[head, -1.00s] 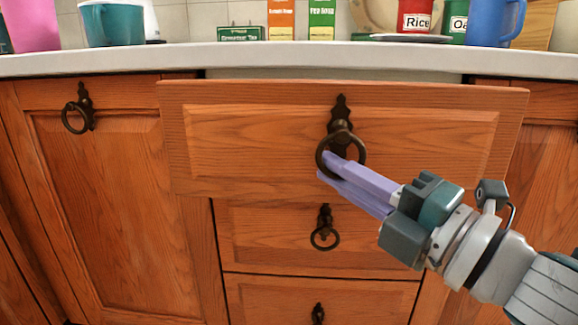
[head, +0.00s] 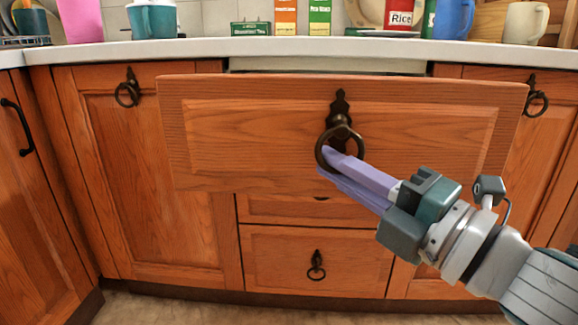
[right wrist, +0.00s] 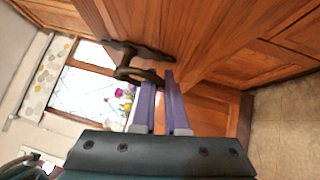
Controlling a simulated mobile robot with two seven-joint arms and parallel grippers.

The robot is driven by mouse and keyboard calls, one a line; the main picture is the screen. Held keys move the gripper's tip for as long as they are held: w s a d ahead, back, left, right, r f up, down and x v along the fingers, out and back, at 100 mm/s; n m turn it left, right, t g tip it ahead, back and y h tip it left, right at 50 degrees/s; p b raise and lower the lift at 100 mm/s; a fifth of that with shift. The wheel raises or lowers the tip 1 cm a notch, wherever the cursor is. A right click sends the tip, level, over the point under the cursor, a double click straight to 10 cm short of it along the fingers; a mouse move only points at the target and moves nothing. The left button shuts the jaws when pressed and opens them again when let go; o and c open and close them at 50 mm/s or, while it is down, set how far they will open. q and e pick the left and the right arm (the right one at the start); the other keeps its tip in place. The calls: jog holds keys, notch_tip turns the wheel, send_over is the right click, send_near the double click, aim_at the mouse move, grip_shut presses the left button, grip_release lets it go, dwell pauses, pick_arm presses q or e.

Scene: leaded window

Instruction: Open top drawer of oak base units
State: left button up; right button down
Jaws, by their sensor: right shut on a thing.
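The top drawer (head: 240,130) of the oak base units stands pulled out from the cabinet, its front nearer me than the doors beside it. Its dark ring handle (head: 340,112) hangs from a pointed backplate at the middle of the front. My right gripper (head: 328,160) is shut on the ring at its lower left, with its lilac fingers pointing up and left. In the right wrist view the fingers (right wrist: 167,78) reach the dark ring handle (right wrist: 138,72). The drawer's inside is hidden behind its front. My left gripper is not in view.
Lower drawers (head: 310,262) sit shut beneath, partly covered by the top drawer front. A cupboard door (head: 140,190) is at the left. The pale countertop (head: 200,52) holds a red Rice tin (head: 402,18), blue mug (head: 454,18) and teal cup (head: 152,20). The floor (head: 200,310) is bare.

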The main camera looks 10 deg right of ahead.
jog(key=c, duration=0.9)
grip_release()
jog(key=shift+c, duration=0.2)
jog(key=shift+d, duration=0.1)
jog(key=p+v, duration=0.1)
jog(key=v, duration=0.8)
jog(key=shift+s+d, duration=0.2)
jog(key=shift+s, duration=0.2)
